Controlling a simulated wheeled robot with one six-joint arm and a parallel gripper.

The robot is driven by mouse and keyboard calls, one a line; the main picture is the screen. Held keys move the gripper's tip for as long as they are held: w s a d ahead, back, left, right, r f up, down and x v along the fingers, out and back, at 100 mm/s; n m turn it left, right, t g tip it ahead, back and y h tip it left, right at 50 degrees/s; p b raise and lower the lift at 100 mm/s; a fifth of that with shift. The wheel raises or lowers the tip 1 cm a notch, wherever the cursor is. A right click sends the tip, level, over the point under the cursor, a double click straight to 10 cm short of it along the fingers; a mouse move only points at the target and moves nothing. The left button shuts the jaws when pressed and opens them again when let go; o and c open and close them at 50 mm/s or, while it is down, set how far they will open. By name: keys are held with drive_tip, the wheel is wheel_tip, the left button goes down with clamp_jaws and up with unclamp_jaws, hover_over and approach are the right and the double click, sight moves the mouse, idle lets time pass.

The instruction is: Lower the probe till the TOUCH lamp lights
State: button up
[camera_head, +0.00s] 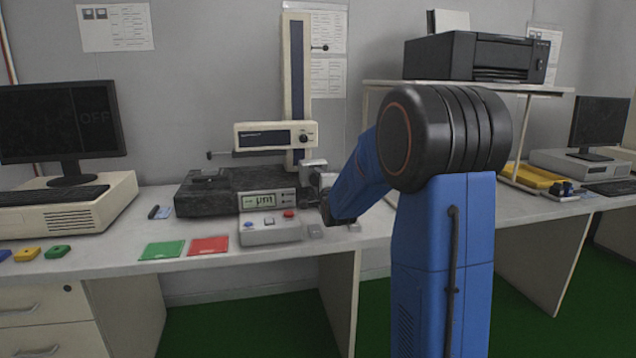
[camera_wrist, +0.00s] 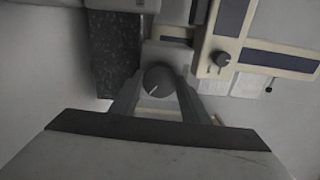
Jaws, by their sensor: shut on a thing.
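In the wrist view my gripper (camera_wrist: 157,88) has one finger on each side of a round dark knob (camera_wrist: 158,80) with a white pointer line, and is shut on it. In the head view my gripper (camera_head: 318,188) is at the right end of the dark granite base (camera_head: 222,190), partly hidden by my arm. The probe (camera_head: 240,153) is a thin horizontal rod with a black tip, extending left from the cream carriage (camera_head: 262,135) above the base. The display (camera_head: 258,202) shows "µm". I cannot tell which marking beside it is the TOUCH lamp or whether it is lit.
A cream column (camera_head: 297,80) stands behind the base. A control box (camera_head: 270,229) with blue and red buttons is in front. A green card (camera_head: 162,250) and a red card (camera_head: 208,245) lie at the front edge. A monitor (camera_head: 62,120) stands left; a printer (camera_head: 475,55) is right.

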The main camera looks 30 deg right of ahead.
drive_tip(key=shift+f+m, duration=0.1)
drive_tip(key=shift+m, duration=0.8)
drive_tip(key=o, duration=1.1)
drive_tip(key=shift+c, duration=0.2)
drive_tip(key=shift+s, duration=0.1)
drive_tip(key=v, duration=1.7)
drive_tip(key=shift+s, duration=0.15)
